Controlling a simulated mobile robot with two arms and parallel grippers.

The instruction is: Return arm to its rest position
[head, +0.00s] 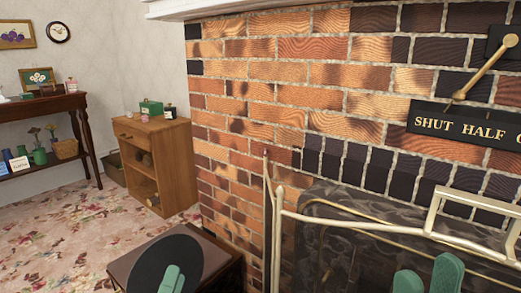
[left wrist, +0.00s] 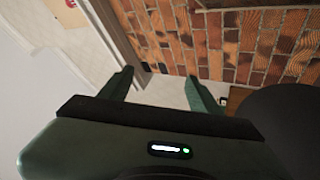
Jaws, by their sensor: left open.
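My left gripper (head: 172,280) is at the bottom left of the head view. Green finger parts show there in front of a dark disc, and the frame edge cuts them off. In the left wrist view its two green fingers (left wrist: 158,90) stand apart with nothing between them. My right gripper (head: 428,278) shows at the bottom right of the head view. Its two green fingers are spread with a gap, in front of the fireplace screen, and no object is seen between them. Both arms are mostly out of view.
A brick chimney wall (head: 285,80) fills the middle. A pale metal fire screen (head: 350,226) stands before it. A brass lever (head: 485,68) sits above a black plate (head: 470,130) reading "SHUT HALF". A wooden cabinet (head: 180,165) stands left, with open carpet (head: 60,230) before it.

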